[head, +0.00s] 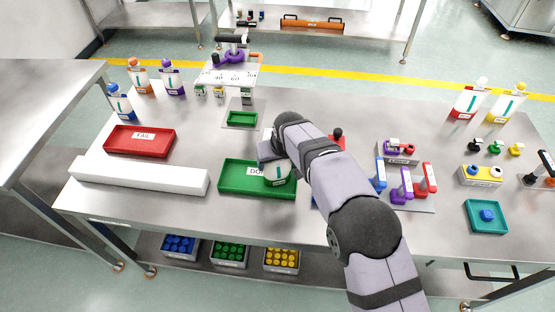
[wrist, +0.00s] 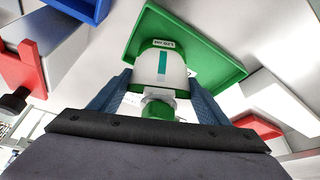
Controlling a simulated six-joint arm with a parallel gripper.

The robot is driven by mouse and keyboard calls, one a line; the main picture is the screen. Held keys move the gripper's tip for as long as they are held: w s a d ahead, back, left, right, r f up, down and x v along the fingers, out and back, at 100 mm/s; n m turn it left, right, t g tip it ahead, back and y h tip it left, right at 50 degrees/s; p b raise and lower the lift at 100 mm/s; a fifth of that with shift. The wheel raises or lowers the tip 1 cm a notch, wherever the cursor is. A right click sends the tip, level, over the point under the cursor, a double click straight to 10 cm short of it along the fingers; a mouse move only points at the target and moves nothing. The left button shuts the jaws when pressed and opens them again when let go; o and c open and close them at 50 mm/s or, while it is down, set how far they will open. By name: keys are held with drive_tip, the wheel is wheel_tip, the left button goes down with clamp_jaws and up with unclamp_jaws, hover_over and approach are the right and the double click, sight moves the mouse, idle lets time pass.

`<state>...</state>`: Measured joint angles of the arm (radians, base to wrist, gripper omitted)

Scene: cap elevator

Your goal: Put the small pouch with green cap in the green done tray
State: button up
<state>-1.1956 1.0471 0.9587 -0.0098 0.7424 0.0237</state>
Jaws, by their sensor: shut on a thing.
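The small pouch is white with a teal stripe and a green cap; in the wrist view the pouch (wrist: 160,68) sits between the blue fingers of my gripper (wrist: 158,98), its cap toward the palm. My gripper is shut on it. In the head view the pouch (head: 279,174) shows at the right part of the green done tray (head: 229,177), partly hidden by my arm. The tray (wrist: 222,62) also shows behind the pouch in the wrist view. I cannot tell whether the pouch touches the tray floor.
A long white block (head: 138,177) lies left of the done tray, with a red FAIL tray (head: 120,143) behind it. A small green tray (head: 241,118) stands behind. Blue, purple and red clamp-like tools (head: 405,184) stand to the right, beside my arm.

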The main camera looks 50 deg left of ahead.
drive_tip(key=shift+f, duration=0.1)
drive_tip(key=o, duration=0.7)
drive_tip(key=shift+f, duration=0.1)
drive_tip(key=o, duration=0.4)
